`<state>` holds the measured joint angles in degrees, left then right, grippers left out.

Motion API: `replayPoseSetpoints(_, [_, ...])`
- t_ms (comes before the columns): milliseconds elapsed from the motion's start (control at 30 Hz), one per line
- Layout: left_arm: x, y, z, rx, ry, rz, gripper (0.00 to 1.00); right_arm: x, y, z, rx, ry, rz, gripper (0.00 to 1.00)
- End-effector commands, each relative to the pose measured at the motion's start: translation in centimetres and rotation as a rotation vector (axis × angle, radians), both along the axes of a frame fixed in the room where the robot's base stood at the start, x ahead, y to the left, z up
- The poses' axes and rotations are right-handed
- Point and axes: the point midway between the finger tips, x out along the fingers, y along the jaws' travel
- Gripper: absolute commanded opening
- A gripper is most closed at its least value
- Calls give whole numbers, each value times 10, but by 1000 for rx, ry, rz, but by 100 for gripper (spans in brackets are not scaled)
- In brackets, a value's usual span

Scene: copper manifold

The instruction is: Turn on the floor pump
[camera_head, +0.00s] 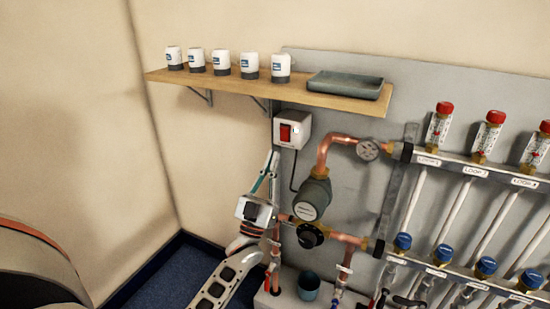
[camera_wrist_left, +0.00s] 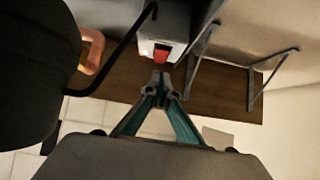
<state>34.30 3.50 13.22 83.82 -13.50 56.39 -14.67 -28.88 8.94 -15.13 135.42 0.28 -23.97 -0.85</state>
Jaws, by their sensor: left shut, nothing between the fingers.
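The floor pump (camera_head: 316,195) is a grey rounded body on the wall panel, joined to copper pipes. A white switch box (camera_head: 303,128) with a red rocker switch (camera_head: 286,132) is fixed above it, under the shelf. A dark cable runs from the box down to the pump. My left gripper (camera_head: 273,158) is shut and empty, pointing up just below and left of the switch box. In the left wrist view, the shut fingertips (camera_wrist_left: 160,77) are close to the red switch (camera_wrist_left: 161,54); I cannot tell whether they touch it. My right gripper is not in view.
A wooden shelf (camera_head: 225,86) above the switch carries several white actuators (camera_head: 249,66) and a grey tray (camera_head: 345,85). Shelf brackets (camera_wrist_left: 270,77) stand near the switch box. Manifold bars with red-capped flow meters (camera_head: 489,135) and blue caps (camera_head: 486,266) fill the right.

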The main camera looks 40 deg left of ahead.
Motion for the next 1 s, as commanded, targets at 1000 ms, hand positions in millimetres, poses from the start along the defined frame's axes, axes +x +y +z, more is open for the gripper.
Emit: replayPoseSetpoints(1000, [-53, -13, -78, -2, 6, -1, 0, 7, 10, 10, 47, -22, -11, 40])
